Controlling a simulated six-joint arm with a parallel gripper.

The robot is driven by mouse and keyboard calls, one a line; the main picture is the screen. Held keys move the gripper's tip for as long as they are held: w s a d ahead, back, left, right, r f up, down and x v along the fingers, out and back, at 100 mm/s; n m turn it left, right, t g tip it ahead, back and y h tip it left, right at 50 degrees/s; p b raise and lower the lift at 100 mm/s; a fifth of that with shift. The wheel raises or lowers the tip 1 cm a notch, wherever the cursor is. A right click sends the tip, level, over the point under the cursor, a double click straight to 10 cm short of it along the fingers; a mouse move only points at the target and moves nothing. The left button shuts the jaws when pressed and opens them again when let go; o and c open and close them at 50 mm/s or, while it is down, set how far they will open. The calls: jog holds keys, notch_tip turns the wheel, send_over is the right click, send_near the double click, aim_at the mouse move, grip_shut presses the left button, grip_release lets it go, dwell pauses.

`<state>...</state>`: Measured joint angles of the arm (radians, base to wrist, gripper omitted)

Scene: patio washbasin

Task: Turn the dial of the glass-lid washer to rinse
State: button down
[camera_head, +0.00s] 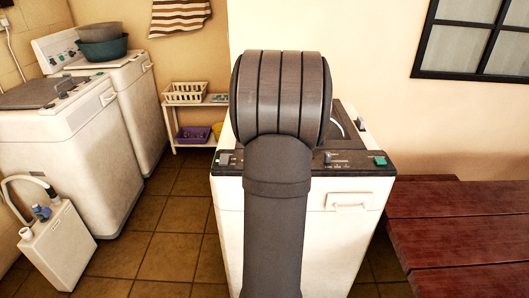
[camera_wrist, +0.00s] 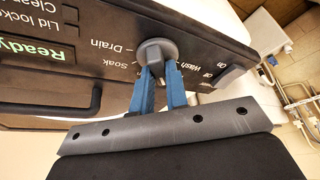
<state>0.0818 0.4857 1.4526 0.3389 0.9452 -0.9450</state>
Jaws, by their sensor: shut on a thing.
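The washer (camera_head: 340,245) in front of me has a white body and a dark top panel, seen in the head view. My arm covers much of it there and hides the gripper. In the wrist view, a round grey dial (camera_wrist: 157,49) sits on a black panel (camera_wrist: 110,75) with the words Soak, Drain and Wash around it. The blue fingers of my gripper (camera_wrist: 160,72) are shut on the dial, one on each side. I cannot read a rinse label or tell where the dial points. The lid is mostly hidden behind my arm.
A lit green "Ready" display (camera_wrist: 30,48) and a black handle (camera_wrist: 65,106) lie left of the dial. Two other white washers (camera_head: 75,145) stand at the left. A red-brown slatted table (camera_head: 460,225) is close on the right. A small shelf (camera_head: 188,102) stands behind.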

jog(key=c, duration=1.4)
grip_release()
jog(key=shift+c, duration=0.2)
jog(key=v, duration=1.7)
jog(key=shift+r, duration=0.3)
jog(key=x, duration=1.7)
jog(key=shift+f, duration=0.3)
jog(key=shift+r, duration=0.1)
